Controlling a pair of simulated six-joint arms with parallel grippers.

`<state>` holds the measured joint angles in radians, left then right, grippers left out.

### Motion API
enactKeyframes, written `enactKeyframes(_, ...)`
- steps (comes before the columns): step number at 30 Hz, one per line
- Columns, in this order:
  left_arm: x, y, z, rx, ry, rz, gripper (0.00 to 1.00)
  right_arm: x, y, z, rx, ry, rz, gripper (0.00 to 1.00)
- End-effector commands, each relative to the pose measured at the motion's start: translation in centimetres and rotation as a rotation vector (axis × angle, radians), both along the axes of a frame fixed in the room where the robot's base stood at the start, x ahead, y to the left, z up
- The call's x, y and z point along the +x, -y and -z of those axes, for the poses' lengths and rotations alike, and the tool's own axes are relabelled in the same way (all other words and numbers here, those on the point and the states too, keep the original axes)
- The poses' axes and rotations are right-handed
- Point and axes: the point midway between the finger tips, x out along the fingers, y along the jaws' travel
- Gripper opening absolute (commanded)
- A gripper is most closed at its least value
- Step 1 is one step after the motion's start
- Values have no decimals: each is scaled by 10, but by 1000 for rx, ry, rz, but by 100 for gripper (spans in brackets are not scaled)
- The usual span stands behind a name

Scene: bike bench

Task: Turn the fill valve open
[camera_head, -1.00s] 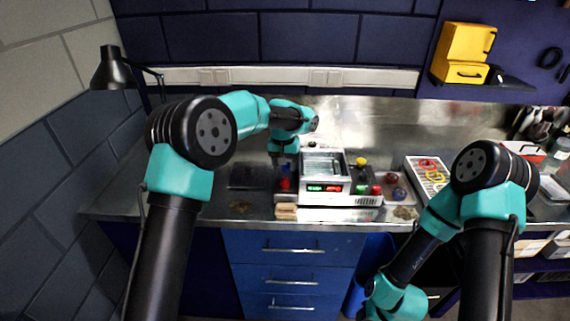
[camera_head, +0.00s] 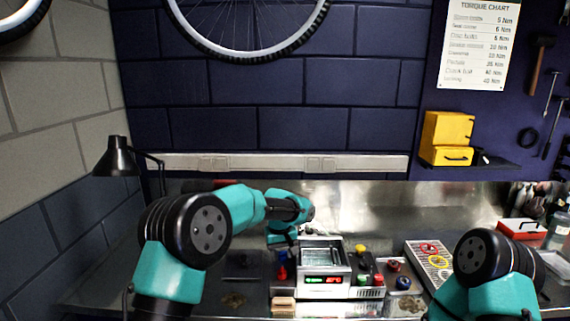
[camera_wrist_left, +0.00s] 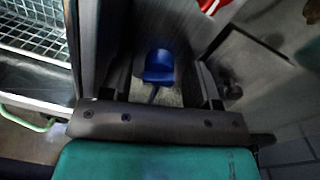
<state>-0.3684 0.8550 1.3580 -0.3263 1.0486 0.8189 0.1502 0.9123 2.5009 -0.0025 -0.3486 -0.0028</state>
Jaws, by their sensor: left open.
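A blue handle (camera_wrist_left: 158,68), which looks like the fill valve's, shows in the left wrist view between the fingers of my left gripper (camera_wrist_left: 156,88). The fingers stand apart on either side of it; I cannot tell whether either touches it. In the head view my left gripper (camera_head: 282,243) is at the left side of the bench machine (camera_head: 323,265), and the blue handle is hidden there. A red part (camera_head: 283,271) shows just below the gripper. My right arm is at the lower right, its gripper out of view.
A wire basket (camera_wrist_left: 35,38) lies beside the left finger in the wrist view. A tray of coloured rings (camera_head: 430,262) and red and blue knobs (camera_head: 403,283) are right of the machine. A black lamp (camera_head: 118,158) stands at the left.

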Motion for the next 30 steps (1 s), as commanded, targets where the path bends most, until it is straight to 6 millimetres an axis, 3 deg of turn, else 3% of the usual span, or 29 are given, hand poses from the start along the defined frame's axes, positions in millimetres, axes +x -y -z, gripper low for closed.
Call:
enactKeyframes(29,-1,1,-1,-1,1,-743,56,0,0,0,0,0,0,43)
enactKeyframes(30,-1,1,-8,-2,4,-751,56,0,0,0,0,0,0,43)
